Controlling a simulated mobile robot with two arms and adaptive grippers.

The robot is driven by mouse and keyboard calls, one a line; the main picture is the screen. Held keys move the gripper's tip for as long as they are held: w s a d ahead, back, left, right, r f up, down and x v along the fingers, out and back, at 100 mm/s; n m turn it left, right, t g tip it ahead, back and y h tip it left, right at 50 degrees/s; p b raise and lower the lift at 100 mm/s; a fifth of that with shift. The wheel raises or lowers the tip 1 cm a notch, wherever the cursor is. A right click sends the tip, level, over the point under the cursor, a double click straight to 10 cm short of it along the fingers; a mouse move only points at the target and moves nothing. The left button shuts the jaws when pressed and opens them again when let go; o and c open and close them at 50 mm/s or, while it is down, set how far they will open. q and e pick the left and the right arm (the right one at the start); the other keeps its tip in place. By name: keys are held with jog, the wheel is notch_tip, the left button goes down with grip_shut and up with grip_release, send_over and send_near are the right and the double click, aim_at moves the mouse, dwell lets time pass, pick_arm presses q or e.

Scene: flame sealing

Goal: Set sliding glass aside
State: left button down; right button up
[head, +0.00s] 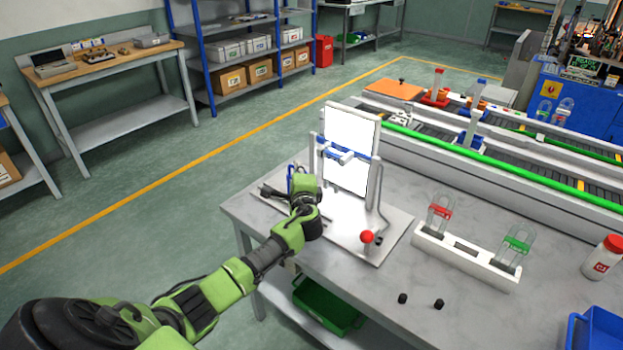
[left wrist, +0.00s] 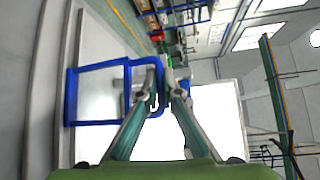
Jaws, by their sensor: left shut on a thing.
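My left gripper shows in the left wrist view (left wrist: 165,82), with its two fingers shut on a blue-framed piece (left wrist: 98,62), which looks like the sliding glass. Its pane looks clear or pale. In the head view my left arm's end (head: 305,190) is at the left side of the stand, and only a sliver of the blue frame (head: 290,180) shows; my wrist hides the rest. The stand has a bright white panel (head: 352,135), a blue crossbar and a base plate (head: 345,240) with a red-knobbed lever (head: 367,237). My right gripper is not in view.
A white rack (head: 465,257) holds glass pieces with a red clip (head: 440,211) and a green clip (head: 518,243). Two black caps (head: 402,298) lie in front. A white bottle (head: 604,258) and a blue bin (head: 600,335) are at the right. A conveyor runs behind the table.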

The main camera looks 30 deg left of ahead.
pick_arm(q)
jog(key=a+b, duration=0.2)
jog(key=a, duration=0.9)
jog(key=shift+w+r+b, duration=0.15)
jog(key=shift+w+b, duration=0.2)
jog(key=shift+a, duration=0.1)
jog(key=c, duration=2.2)
grip_release()
jog(key=shift+a, duration=0.1)
